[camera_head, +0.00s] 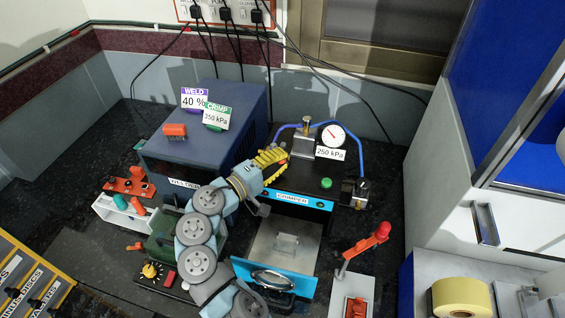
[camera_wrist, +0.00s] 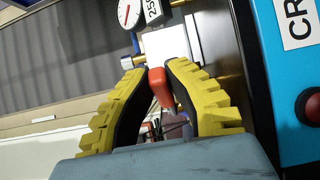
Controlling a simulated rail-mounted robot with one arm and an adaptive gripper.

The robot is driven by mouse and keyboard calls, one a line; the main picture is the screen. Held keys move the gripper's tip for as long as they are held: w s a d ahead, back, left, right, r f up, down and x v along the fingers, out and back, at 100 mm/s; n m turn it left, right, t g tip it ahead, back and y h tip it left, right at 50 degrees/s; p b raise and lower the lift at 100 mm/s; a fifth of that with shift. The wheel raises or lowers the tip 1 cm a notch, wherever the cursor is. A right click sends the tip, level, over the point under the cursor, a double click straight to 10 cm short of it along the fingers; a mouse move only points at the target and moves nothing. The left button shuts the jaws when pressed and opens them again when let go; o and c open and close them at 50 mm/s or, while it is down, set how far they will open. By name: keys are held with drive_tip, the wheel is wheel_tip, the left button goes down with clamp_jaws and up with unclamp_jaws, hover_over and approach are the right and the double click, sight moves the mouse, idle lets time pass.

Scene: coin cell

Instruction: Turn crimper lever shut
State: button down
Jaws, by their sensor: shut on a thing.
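The crimper is a black box (camera_head: 325,173) with a light-blue front strip labelled CRIMPER, and a green button on top. Its blue front panel also shows at the right of the wrist view (camera_wrist: 286,60). My gripper (camera_head: 277,158) is at the crimper's upper left edge. In the wrist view its yellow ribbed fingers (camera_wrist: 160,88) are shut on a small red-orange lever handle (camera_wrist: 160,88). The handle lies between the fingertips, beside a silver block. The fingers mostly hide the lever in the head view.
A pressure gauge (camera_head: 333,134) with a 250 kPa tag and blue hoses stand on the crimper. A blue-grey welder box (camera_head: 235,123) is close on the left. A red-knobbed stalk (camera_head: 367,245) stands at the front right. A blue drawer-like part (camera_head: 243,271) sticks out in front.

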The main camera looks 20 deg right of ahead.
drive_tip(key=shift+a+f+m+g+h+b, duration=0.2)
drive_tip(key=shift+a+m+g+h+b, duration=0.15)
drive_tip(key=shift+g+b, duration=0.25)
drive_tip(key=shift+w+a+r+m+g+h+b, duration=0.1)
drive_tip(key=shift+a+m+g+h+b, duration=0.05)
drive_tip(key=shift+m+g+b, duration=0.4)
drive_tip(key=shift+w+a+m+g+h+b, duration=0.15)
drive_tip(key=shift+m+g+b, duration=0.15)
drive_tip(key=shift+g+b, duration=0.25)
drive_tip(key=shift+s, duration=0.1)
drive_tip(key=c, duration=1)
unclamp_jaws()
drive_tip(key=shift+r, duration=0.1)
drive_tip(key=shift+c, duration=0.2)
